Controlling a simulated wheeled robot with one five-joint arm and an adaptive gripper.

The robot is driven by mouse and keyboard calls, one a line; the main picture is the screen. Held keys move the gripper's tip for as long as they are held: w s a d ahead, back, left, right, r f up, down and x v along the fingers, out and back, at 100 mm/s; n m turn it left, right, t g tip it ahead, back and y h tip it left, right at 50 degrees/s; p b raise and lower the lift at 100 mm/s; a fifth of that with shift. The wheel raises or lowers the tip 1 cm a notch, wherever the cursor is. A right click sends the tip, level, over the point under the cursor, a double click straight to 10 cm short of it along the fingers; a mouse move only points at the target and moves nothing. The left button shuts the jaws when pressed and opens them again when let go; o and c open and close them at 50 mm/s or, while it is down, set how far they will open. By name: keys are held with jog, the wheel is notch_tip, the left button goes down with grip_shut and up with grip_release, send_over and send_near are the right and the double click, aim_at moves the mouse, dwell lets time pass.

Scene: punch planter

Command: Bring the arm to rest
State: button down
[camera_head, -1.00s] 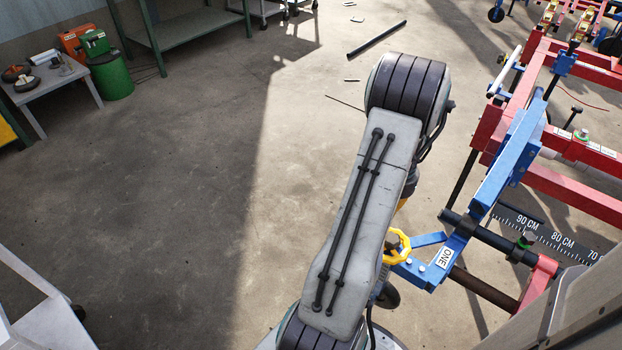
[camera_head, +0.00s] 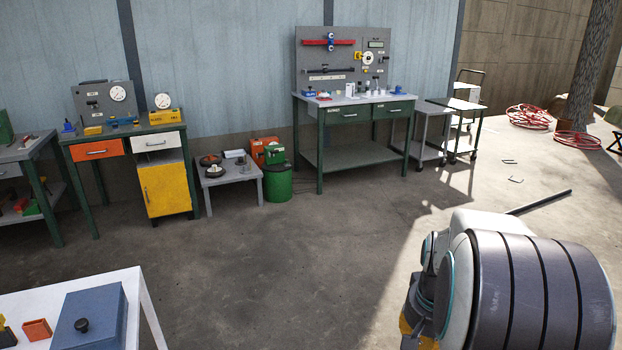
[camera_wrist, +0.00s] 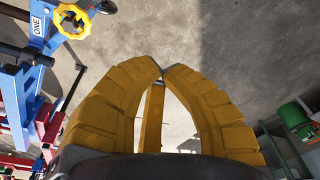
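My gripper (camera_wrist: 162,70) shows in the wrist view with two curved yellow fingers. Their tips meet or nearly meet at the top, and nothing shows between them; the gap lower down shows bare floor and a yellow bar of the gripper. In the head view my arm is folded at the lower right, and the gripper's fingertips are hidden there. In the wrist view a blue frame (camera_wrist: 18,95) with a yellow handwheel (camera_wrist: 72,20) stands to the left of the fingers, apart from them.
A white table (camera_head: 145,300) with a blue box (camera_head: 90,318) stands at the lower left. Workbenches, a low grey table (camera_head: 228,178) and a green bin (camera_head: 278,184) line the back wall. A dark bar (camera_head: 540,202) lies on the floor. The middle floor is clear.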

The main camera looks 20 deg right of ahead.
jog(key=s+a+r+n+t+p, duration=0.1)
jog(key=s+a+r+n+p, duration=0.2)
jog(key=a+r, duration=0.5)
jog(key=s+a+r+n+t+y+p, duration=0.1)
jog(key=s+a+r+n+p, duration=0.2)
jog(key=a, duration=0.9)
notch_tip(320, 180, up, 6)
jog(key=n+p, duration=0.3)
jog(key=p, duration=0.1)
jog(key=shift+s+a+n, duration=0.15)
jog(key=shift+a+n, duration=0.05)
jog(key=shift+n, duration=0.1)
